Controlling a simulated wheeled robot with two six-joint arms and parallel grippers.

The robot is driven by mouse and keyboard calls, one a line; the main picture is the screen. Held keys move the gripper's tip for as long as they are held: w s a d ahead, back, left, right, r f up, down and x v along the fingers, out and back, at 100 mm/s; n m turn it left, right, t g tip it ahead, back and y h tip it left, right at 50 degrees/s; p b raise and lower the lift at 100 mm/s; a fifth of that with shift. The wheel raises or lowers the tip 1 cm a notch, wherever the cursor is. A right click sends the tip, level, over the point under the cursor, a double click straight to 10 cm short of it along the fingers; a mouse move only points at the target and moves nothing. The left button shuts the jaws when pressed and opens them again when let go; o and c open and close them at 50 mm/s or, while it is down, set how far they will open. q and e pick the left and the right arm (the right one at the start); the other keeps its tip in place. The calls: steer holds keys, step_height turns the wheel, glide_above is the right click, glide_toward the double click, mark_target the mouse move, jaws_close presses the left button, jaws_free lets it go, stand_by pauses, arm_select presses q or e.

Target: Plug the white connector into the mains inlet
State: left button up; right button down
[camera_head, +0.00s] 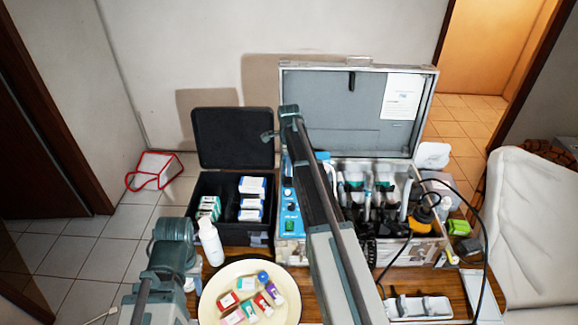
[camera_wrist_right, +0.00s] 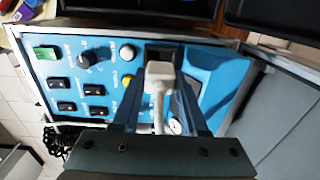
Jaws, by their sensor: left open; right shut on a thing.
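The white connector (camera_wrist_right: 159,76) is between the two fingers of my right gripper (camera_wrist_right: 158,95) in the right wrist view, with its white cable running back toward the palm. The gripper is shut on it. The connector's front is over the lower edge of a dark rectangular recess, which looks like the mains inlet (camera_wrist_right: 165,51), in the blue panel (camera_wrist_right: 105,73). I cannot tell whether the connector touches or enters it. The panel also shows in the head view (camera_head: 289,207), partly behind my right arm. My left arm is at the lower left there; its fingers do not show.
The panel carries several switches and knobs (camera_wrist_right: 127,53). It belongs to an open metal case (camera_head: 345,97) on the wooden table. A black case (camera_head: 233,138), a white bottle (camera_head: 210,243) and a plate (camera_head: 210,305) with small boxes stand to the left.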

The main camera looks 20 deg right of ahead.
steer(key=shift+f, duration=0.2)
steer(key=shift+f+b, duration=0.2)
steer(key=shift+b, duration=0.1)
steer(key=shift+f, duration=0.25)
stand_by(0.5)
steer(key=shift+w+f+b, duration=0.1)
steer(key=shift+f+b, duration=0.85)
steer(key=shift+b, duration=0.25)
steer(key=shift+f+b, duration=0.65)
stand_by(0.6)
steer(key=shift+c, duration=1.8)
jaws_free()
